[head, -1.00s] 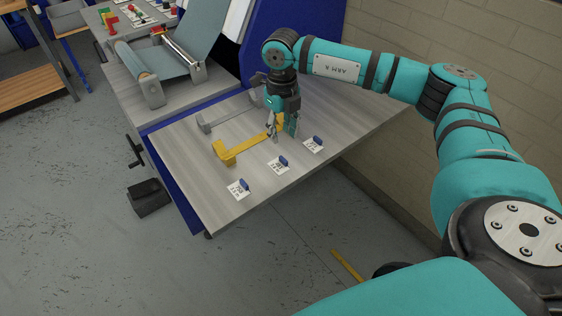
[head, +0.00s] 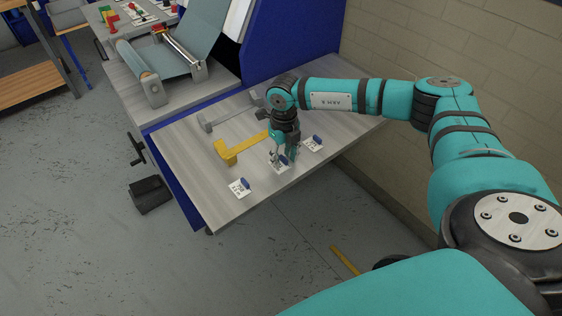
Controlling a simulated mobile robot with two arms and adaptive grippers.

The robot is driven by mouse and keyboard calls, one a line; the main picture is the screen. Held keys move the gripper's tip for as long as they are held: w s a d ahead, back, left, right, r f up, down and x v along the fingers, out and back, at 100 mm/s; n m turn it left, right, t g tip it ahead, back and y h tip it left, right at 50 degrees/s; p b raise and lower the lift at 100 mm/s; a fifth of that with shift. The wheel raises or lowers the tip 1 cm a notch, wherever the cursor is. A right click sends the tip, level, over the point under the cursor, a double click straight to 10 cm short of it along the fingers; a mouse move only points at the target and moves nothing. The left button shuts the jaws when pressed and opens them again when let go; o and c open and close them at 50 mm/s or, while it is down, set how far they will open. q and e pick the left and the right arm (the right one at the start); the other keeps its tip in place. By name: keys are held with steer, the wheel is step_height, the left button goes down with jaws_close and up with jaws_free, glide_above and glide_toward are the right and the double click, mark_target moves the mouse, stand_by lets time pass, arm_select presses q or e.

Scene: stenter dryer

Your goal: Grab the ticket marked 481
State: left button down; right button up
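Three white tickets, each with a blue clip or tab, lie in a row along the front edge of the table. One ticket (head: 238,188) is at the left, one ticket (head: 281,167) in the middle, and one ticket (head: 313,145) at the right. Their print is too small to read, so I cannot tell which is marked 481. My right gripper (head: 283,160) points down at the middle ticket and partly covers it. Its fingers look apart, but contact with the ticket cannot be made out. My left gripper is not in view.
A yellow bracket-like bar (head: 228,153) and a grey one (head: 207,123) lie behind the tickets on the grey table (head: 183,165). A blue machine panel and a brick wall (head: 420,60) stand behind. A fabric roller (head: 152,88) is at the back left.

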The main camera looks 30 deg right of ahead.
jaws_close()
steer(key=shift+r, duration=0.1)
